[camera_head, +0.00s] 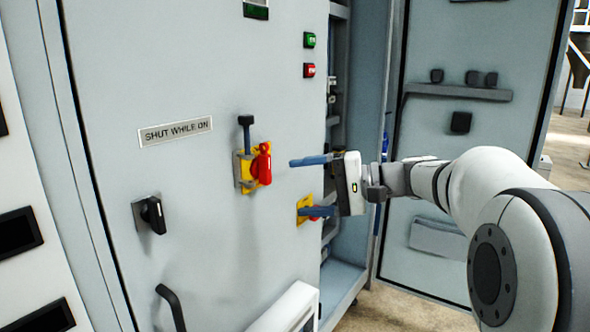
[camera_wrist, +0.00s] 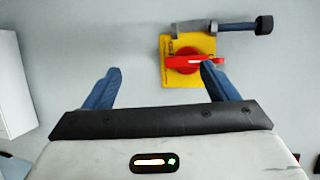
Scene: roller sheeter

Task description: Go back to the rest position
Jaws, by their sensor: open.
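My gripper (camera_head: 308,186) is open and empty in front of the cabinet door, with its two blue fingers spread apart. In the wrist view my gripper (camera_wrist: 160,88) shows both fingers, the right one overlapping the lower edge of a red rotary handle (camera_wrist: 195,61) on a yellow plate (camera_wrist: 178,78). I cannot tell whether that finger touches the handle. In the head view a red handle (camera_head: 264,163) on a yellow plate (camera_head: 246,184) sits left of my gripper. A second yellow plate (camera_head: 301,204) is partly hidden behind the lower finger.
The grey cabinet door (camera_head: 215,80) carries a "SHUT WHILE ON" label (camera_head: 176,131), a black knob (camera_head: 152,214), and a green button (camera_head: 309,40) above a red one (camera_head: 309,70). An opened door panel (camera_head: 440,130) stands behind my arm. A white box (camera_head: 287,310) juts out low down.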

